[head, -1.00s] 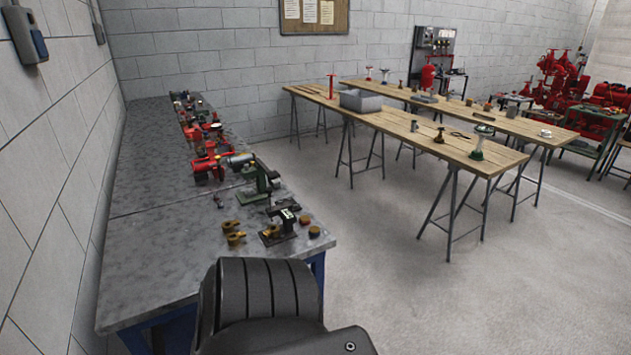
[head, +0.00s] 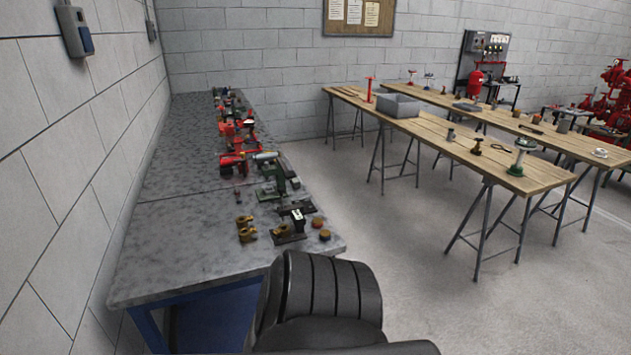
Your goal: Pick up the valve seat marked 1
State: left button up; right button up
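No marking "1" can be read on anything, so I cannot tell which thing is the valve seat. Two brass-coloured pieces (head: 246,228) sit near the front end of the grey workbench (head: 172,258). Two small round brownish pieces (head: 321,228) lie near its right front edge, beside a dark device with a light face (head: 291,228). Neither of my grippers is in view. A black rounded part of my own body covers the bottom middle.
Red and green fittings (head: 240,160) line the workbench towards the back. Wooden trestle tables (head: 455,148) stand to the right, one with a grey bin (head: 398,106). Open floor (head: 420,270) lies between workbench and tables. A block wall (head: 50,200) runs along the left.

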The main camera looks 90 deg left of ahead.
aim_at(283, 230)
jog(key=i, duration=0.45)
jog(key=u, duration=2.15)
